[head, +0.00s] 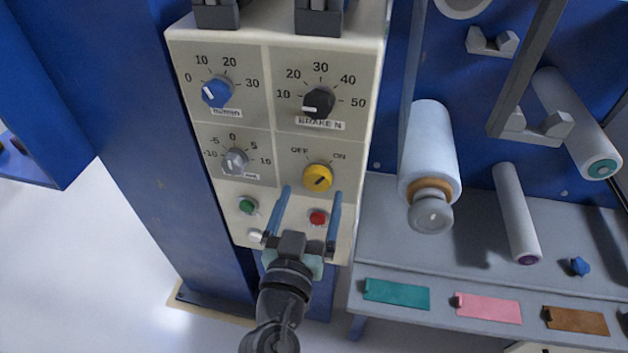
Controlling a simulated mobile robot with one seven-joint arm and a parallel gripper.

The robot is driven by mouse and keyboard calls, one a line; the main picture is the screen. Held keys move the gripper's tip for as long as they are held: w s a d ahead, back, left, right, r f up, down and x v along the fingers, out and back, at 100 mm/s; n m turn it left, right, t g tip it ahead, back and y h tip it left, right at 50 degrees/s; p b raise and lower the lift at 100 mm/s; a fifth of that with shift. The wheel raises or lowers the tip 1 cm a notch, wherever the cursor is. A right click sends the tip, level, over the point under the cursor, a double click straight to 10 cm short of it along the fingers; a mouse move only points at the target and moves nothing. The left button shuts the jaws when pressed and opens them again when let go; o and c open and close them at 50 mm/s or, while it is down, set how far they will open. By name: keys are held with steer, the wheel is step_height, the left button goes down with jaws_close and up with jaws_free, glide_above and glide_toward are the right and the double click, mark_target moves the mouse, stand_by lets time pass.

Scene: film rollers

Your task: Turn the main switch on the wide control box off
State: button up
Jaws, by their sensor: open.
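The wide control box (270,137) is a cream panel on a blue post, upright in the middle of the view. Its main switch (317,177) is a yellow round knob at the lower right, with OFF printed at its upper left and ON at its upper right. Its dark mark slants towards the ON side. My gripper (312,193) is open, with its two blue fingers pointing up the panel. The fingertips appear just below and either side of the yellow knob, with nothing between them. I cannot tell how far they are from the panel.
The box also carries a blue knob (217,92), a black knob (319,102), a grey knob (235,161), a green button (248,205) and a red button (318,217) near my fingers. Right of it, a white roller (430,150) stands over a grey shelf (400,250).

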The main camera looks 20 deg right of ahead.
mark_target(316, 183)
steer(key=shift+x, duration=1.65)
steer(key=c, duration=1.4)
